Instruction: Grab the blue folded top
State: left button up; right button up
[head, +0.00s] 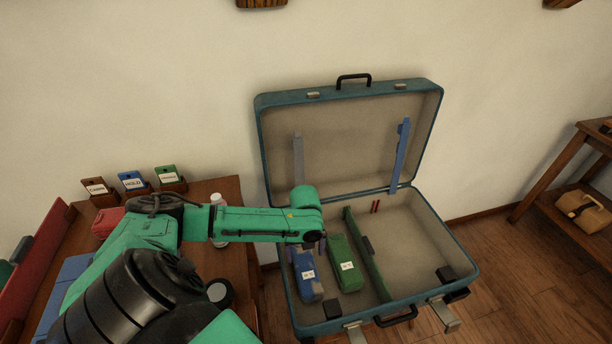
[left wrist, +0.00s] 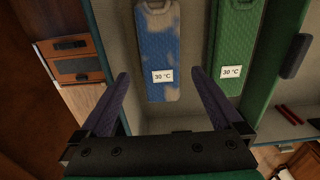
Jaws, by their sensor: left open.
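The blue folded top (head: 309,285) lies in the left part of the open suitcase, with tan patches and a white label. My left gripper (left wrist: 160,73) is open and points down at the top from above. Its two fingers appear either side of the top's near end, with nothing held between them; whether they touch it I cannot tell. In the head view my left arm hides the top's far end. My right gripper is not in view.
A green folded item (head: 345,270) lies close beside the blue top, left of a green divider (head: 366,255). The teal suitcase (head: 462,265) has its lid up against the wall. A brown table (head: 236,262) with a white bottle (head: 217,205) and labelled boxes stands left.

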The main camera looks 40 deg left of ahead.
aim_at(306, 266)
pick_arm(q)
notch_tip(306, 266, down, 9)
jog(key=shift+w+r+b, duration=0.1)
jog(key=shift+b, duration=0.5)
jog(key=c, duration=1.2)
